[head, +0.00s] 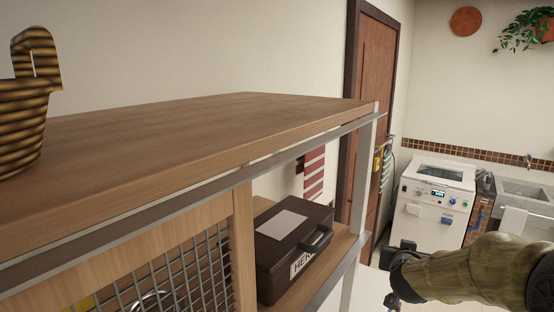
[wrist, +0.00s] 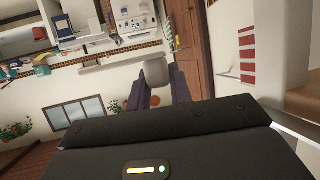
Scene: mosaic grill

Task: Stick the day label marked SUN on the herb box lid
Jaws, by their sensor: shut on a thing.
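The dark herb box (head: 272,263) stands on the shelf under the wooden top in the head view. Its lid (head: 264,216) is closed and has a pale rectangular patch (head: 282,224), a black handle and a white front plate with letters starting "HE". My gripper (wrist: 158,78) is shut on a small pale grey piece in the wrist view, likely the day label (wrist: 155,72); no writing on it can be read. In the head view my arm comes in at lower right. My gripper is right of the box, apart from it, and its fingers are hard to make out.
The wooden top (head: 200,130) and its metal edge overhang the box. A wire mesh panel (head: 185,275) stands left of it, and a metal post (head: 361,180) right of it. A striped basket (head: 22,115) is on top. A white washer (head: 435,205) stands behind.

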